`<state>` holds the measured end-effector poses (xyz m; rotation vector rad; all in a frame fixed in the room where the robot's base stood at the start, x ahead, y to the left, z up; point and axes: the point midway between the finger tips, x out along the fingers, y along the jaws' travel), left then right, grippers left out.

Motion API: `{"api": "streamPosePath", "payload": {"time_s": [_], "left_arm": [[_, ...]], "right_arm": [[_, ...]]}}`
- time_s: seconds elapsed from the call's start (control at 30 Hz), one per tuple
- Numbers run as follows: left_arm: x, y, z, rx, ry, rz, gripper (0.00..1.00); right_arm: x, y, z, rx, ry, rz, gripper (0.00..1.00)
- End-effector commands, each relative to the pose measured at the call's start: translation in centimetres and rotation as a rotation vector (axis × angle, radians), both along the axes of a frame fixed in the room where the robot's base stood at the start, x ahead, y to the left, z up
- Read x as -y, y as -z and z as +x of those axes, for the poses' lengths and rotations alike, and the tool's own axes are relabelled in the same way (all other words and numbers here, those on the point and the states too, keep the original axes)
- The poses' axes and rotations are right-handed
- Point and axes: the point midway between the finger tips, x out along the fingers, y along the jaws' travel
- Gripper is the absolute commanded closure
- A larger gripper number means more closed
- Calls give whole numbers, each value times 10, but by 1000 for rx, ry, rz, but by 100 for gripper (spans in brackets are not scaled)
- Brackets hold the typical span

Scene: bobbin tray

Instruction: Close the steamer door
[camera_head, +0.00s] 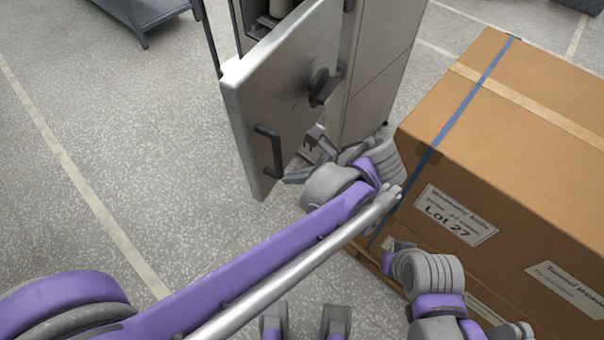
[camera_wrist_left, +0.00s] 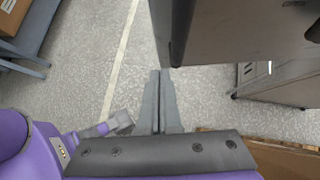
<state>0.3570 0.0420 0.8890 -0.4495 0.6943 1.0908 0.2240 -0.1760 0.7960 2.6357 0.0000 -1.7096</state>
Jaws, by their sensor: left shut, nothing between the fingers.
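The steamer door (camera_head: 283,85) is a pale metal panel standing open from the steamer cabinet (camera_head: 378,65). It has a dark bar handle (camera_head: 269,150) near its free edge and a dark round knob (camera_head: 322,87) near the cabinet side. My left gripper (camera_head: 298,176) is at the door's lower edge, partly hidden. In the left wrist view its fingers (camera_wrist_left: 159,98) are shut and empty, just below the grey door panel (camera_wrist_left: 235,30); whether they touch it, I cannot tell.
A large cardboard box (camera_head: 520,130) with a blue strap stands right of the cabinet on a pallet. A grey-blue rack (camera_head: 143,14) stands at the upper left. The speckled floor (camera_head: 120,110) left of the door is clear.

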Motion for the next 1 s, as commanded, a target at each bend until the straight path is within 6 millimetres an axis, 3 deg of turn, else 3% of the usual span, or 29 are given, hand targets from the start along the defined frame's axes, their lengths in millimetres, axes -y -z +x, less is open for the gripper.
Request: {"api": "streamPosePath", "payload": {"time_s": [0.2,0.43,1.0], "left_arm": [[-31,35,13,-1,-4,0,100],[-59,31,26,0,-4,-1,100],[-68,31,29,0,4,-1,100]], "right_arm": [[0,10,0,-3,0,0,100],[0,10,0,-3,0,0,100],[0,11,0,-4,0,0,100]]}}
